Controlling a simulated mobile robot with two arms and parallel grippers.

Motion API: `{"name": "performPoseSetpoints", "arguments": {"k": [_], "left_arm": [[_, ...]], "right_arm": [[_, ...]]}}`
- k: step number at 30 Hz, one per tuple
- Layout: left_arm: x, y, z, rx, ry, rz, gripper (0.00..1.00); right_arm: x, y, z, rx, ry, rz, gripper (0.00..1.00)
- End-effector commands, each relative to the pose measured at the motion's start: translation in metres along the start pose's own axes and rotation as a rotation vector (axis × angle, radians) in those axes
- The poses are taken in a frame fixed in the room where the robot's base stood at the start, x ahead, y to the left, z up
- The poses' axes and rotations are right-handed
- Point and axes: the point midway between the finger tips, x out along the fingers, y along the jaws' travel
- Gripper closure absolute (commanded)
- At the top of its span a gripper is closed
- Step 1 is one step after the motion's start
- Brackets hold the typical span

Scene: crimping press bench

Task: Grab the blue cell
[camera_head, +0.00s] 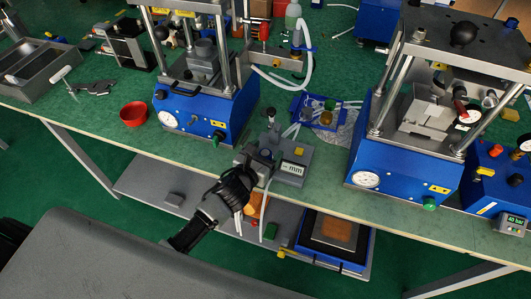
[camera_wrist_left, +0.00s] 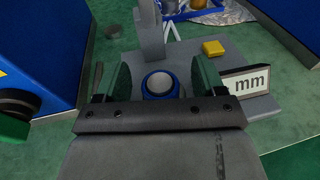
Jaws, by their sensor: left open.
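The blue cell (camera_wrist_left: 160,82), a small round piece with a blue rim and a pale top, sits on the grey measuring stand in the left wrist view. My left gripper (camera_wrist_left: 161,88) is open, with one green-padded finger on each side of the cell. A gap shows between the cell and each finger. The lower part of the cell is hidden by the gripper body. My right gripper is not in view.
The stand carries an "mm" display (camera_head: 292,168) and a yellow block (camera_head: 299,151). Blue presses stand to the left (camera_head: 205,115) and right (camera_head: 400,185). A blue tray (camera_head: 306,106) lies behind, and a red bowl (camera_head: 134,114) is at left. A lower shelf (camera_head: 150,185) runs under the bench.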

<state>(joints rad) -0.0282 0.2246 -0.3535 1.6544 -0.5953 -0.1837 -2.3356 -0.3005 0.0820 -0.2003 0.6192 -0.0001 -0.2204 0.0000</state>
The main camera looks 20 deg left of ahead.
Motion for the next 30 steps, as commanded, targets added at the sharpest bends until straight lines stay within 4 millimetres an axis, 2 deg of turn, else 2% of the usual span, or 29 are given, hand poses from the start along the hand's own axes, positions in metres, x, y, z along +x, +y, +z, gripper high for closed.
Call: {"name": "performPoseSetpoints", "arguments": {"k": [5,6,15,18,25,30], "left_arm": [[0.0,0.0,0.0,-0.001,0.0,0.0,0.31],[0.0,0.0,0.0,-0.001,0.0,0.0,0.34],[0.0,0.0,0.0,-0.001,0.001,0.0,0.8],[0.0,0.0,0.0,-0.001,0.0,0.0,0.9],[0.0,0.0,0.002,0.0,-0.001,0.0,0.91],[-0.002,0.001,0.014,0.001,-0.003,-0.001,0.91]], "right_arm": [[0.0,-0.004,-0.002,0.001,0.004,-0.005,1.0],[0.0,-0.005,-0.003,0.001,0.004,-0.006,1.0],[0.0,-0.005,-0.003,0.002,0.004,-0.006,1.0],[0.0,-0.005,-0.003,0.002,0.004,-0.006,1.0],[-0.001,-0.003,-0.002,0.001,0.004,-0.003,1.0],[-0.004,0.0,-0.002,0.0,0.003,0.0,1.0]]}}
